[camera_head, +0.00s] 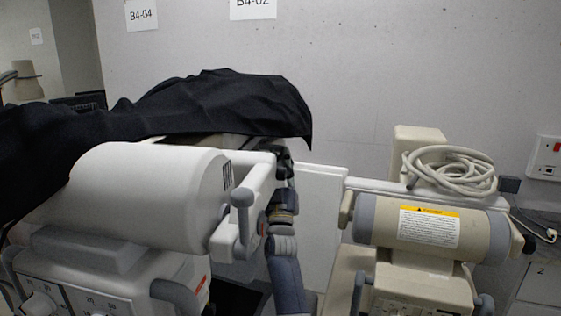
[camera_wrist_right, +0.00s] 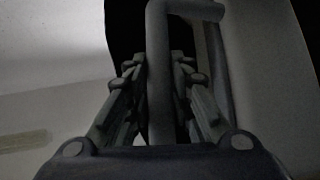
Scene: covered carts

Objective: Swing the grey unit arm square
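The grey unit (camera_head: 150,195) is a pale grey cylinder on a base at the left, partly under a black cover. Its arm (camera_head: 258,188) is a light bracket at the cylinder's right end, with a grey grip (camera_head: 243,212) hanging on its near side. My right gripper (camera_head: 282,162) is at the far end of this bracket, under the cover's right edge. In the right wrist view, the fingers (camera_wrist_right: 160,62) lie on both sides of a grey bar (camera_wrist_right: 160,100) and appear closed on it. The bar's far end bends right. My left gripper is not in view.
A beige unit (camera_head: 380,225) with a yellow-topped label and coiled cable (camera_head: 450,170) stands close at the right. A pale panel (camera_head: 318,205) is between the units, behind my right arm. A wall closes the back.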

